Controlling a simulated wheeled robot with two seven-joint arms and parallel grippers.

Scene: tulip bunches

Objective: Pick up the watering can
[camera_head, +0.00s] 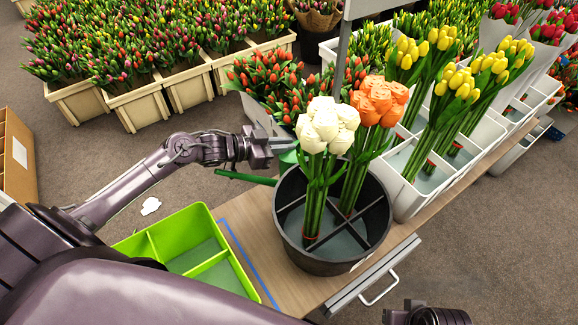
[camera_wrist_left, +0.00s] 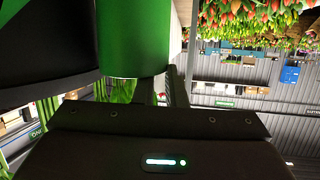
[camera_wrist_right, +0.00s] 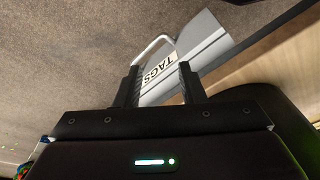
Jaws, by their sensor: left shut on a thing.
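The green watering can (camera_head: 247,178) is mostly hidden behind the black bucket in the head view; its spout sticks out to the left. In the left wrist view a large green surface of the can (camera_wrist_left: 132,40) fills the upper middle. My left gripper (camera_head: 283,146) is at the can's upper part behind the white tulips and is shut on it. The exact grip spot is hidden. My right gripper (camera_wrist_right: 158,85) has its fingers apart with nothing between them. In the head view only part of the right arm shows at the bottom right.
The round black divided bucket (camera_head: 330,262) holds white (camera_head: 327,125) and orange tulips (camera_head: 379,100) close to my left gripper. A lime green tray (camera_head: 196,214) sits left of it on the wooden table (camera_head: 292,285). White crates (camera_head: 405,200) of yellow tulips stand right. A drawer labelled TAGS (camera_wrist_right: 160,72) is below.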

